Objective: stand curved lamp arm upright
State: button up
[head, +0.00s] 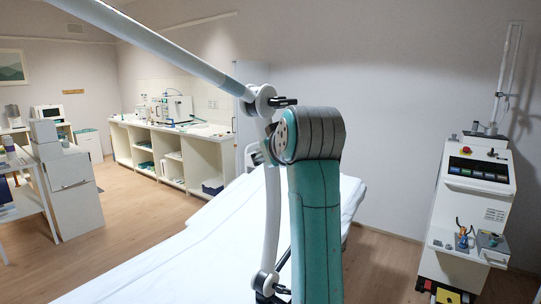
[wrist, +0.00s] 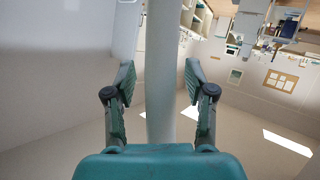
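The curved lamp arm (head: 271,215) is a slim white tube in the middle of the head view. It hangs steeply down from a joint with a black knob (head: 265,101) to a lower joint with dark knobs (head: 265,282). A thicker white tube (head: 150,41) slopes from the upper joint to the upper left. In the wrist view my gripper (wrist: 159,80) is open, its two ribbed teal fingers either side of a white tube (wrist: 161,60), with a small gap each side. I cannot tell which tube this is. My own arm hides my gripper in the head view.
A white couch (head: 175,262) lies below the lamp arm. A white machine cart (head: 470,205) stands at the right by the wall. A long white counter (head: 170,140) and a cabinet (head: 75,195) stand at the left. Wooden floor between them is clear.

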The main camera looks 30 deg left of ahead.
jog(key=v, duration=1.2)
jog(key=shift+f, duration=0.1)
